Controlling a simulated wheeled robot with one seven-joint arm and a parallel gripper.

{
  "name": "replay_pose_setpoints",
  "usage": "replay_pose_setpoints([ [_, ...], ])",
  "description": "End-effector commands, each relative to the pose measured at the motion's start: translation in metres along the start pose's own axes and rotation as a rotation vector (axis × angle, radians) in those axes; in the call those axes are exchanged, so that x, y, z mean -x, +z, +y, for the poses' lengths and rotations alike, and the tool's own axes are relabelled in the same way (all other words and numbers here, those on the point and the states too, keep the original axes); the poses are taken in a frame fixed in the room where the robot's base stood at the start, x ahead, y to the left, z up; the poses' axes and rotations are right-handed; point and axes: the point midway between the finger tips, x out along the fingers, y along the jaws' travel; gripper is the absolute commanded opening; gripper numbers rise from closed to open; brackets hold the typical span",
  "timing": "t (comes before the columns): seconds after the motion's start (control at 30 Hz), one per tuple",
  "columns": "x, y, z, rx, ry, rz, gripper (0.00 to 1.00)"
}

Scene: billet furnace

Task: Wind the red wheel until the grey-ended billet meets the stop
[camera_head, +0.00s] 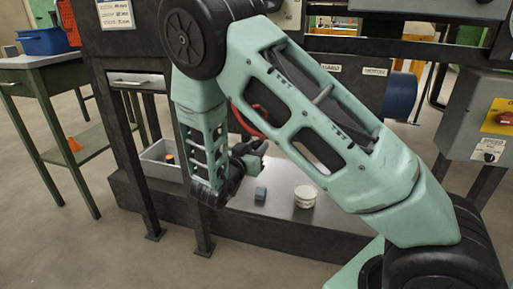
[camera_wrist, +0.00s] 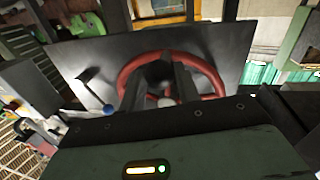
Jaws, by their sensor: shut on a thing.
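The red wheel (camera_wrist: 213,75) is mounted on a dark flat panel in the wrist view. In the head view only a red arc of the wheel (camera_head: 240,121) shows behind my arm. My gripper (camera_wrist: 160,88) reaches over the wheel with a finger on either side of its middle. A small pale round part shows between the fingers, low on the wheel. My gripper is shut on the wheel; the exact contact is hard to see. In the head view my gripper (camera_head: 250,155) is partly hidden by my arm. I cannot make out the grey-ended billet or the stop in either view.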

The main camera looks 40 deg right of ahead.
Motion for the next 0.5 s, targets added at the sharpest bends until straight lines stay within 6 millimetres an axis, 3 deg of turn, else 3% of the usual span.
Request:
replay_pose_setpoints([
  [0.5, 0.008, -0.019, -0.036, -0.366, -0.012, -0.074, 0.00],
])
